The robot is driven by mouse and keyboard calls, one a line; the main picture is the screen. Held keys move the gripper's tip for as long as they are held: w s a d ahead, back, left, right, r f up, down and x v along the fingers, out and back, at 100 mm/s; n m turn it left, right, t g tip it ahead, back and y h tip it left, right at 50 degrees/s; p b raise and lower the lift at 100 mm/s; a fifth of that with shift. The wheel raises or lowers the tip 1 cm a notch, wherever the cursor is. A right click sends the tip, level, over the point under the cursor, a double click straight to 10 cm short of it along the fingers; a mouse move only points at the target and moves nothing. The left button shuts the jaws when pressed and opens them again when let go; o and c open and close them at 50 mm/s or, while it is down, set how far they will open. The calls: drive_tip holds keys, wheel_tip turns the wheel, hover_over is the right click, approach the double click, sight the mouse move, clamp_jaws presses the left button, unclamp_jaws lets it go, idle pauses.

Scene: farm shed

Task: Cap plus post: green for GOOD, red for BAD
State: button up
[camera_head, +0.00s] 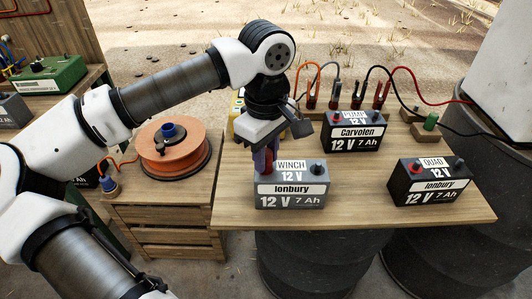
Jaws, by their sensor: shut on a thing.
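Three 12 V batteries stand on the wooden table (362,210). The grey WINCH battery (290,192) is at the front left, the black PUMP battery (352,133) further back, and the black QUAD battery (430,184) at the right. My gripper (267,160) points down at the left, red post of the WINCH battery. It is shut on a red piece that looks like a cap; I cannot tell cap from post there. The WINCH battery's dark right post is bare. A green cap (430,121) stands on a wooden block at the back right.
Red and black clamps (334,93) with cables stand along the table's back. A yellow device (238,104) is partly hidden behind my gripper. The table's front middle is clear.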

drive_tip(key=o, duration=1)
drive_tip(key=shift+o, duration=0.2)
drive_tip(key=shift+r+p, duration=2.75)
drive_tip(key=shift+r, duration=1.75)
